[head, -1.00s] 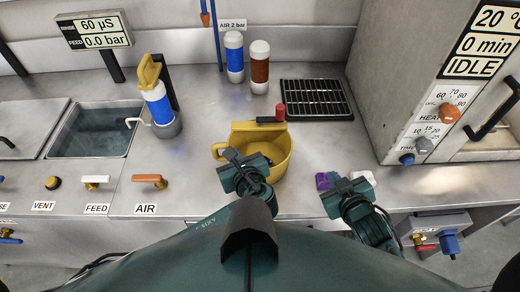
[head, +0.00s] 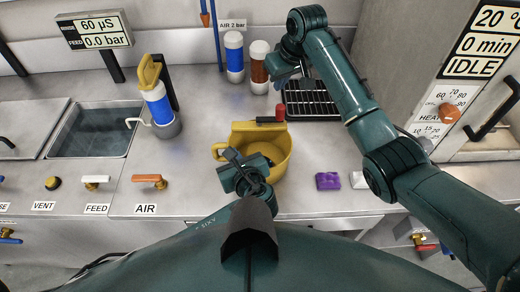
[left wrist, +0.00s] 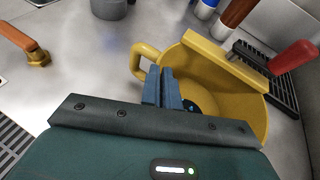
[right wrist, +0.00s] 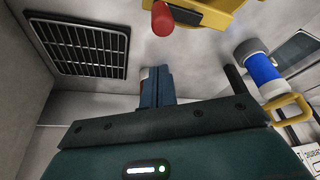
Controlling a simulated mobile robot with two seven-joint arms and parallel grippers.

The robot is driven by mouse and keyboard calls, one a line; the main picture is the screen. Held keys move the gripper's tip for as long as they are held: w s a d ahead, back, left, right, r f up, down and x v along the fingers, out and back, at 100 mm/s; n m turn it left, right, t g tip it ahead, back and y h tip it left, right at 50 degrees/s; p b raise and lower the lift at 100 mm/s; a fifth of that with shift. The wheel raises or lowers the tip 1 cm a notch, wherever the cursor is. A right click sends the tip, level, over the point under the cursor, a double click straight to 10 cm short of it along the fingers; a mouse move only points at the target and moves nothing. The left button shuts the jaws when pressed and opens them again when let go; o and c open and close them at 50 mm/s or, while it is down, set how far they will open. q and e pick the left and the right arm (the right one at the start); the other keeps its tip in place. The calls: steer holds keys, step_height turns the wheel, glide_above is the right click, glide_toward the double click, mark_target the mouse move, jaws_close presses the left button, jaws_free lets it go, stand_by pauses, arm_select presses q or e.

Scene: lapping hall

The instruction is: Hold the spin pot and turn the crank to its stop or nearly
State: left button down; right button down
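The spin pot (head: 272,172) is a yellow bowl on the steel counter, its loop handle on the left. A yellow bar crosses its back rim and carries a dark crank arm (head: 268,120) with a red knob (head: 281,112). My left gripper (head: 240,160) is at the pot's front left; in the left wrist view its fingers (left wrist: 163,70) look shut, beside the handle, touching or not I cannot tell. My right gripper (head: 279,82) is behind the crank, near the brown bottle. Its fingers (right wrist: 156,70) look shut and empty, apart from the red knob (right wrist: 162,18).
A blue bottle (head: 234,58) and a brown bottle (head: 259,74) stand behind the pot. A black grate (head: 318,108) lies right of them under my right arm. A purple block (head: 328,181) and a white block (head: 359,180) lie at the front right. A filter housing (head: 158,105) stands left.

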step_height(320, 180, down, 6)
steer(key=shift+a+g, duration=0.3)
steer(key=shift+a, duration=0.1)
stand_by(0.5)
steer(key=shift+s, duration=0.15)
stand_by(1.7)
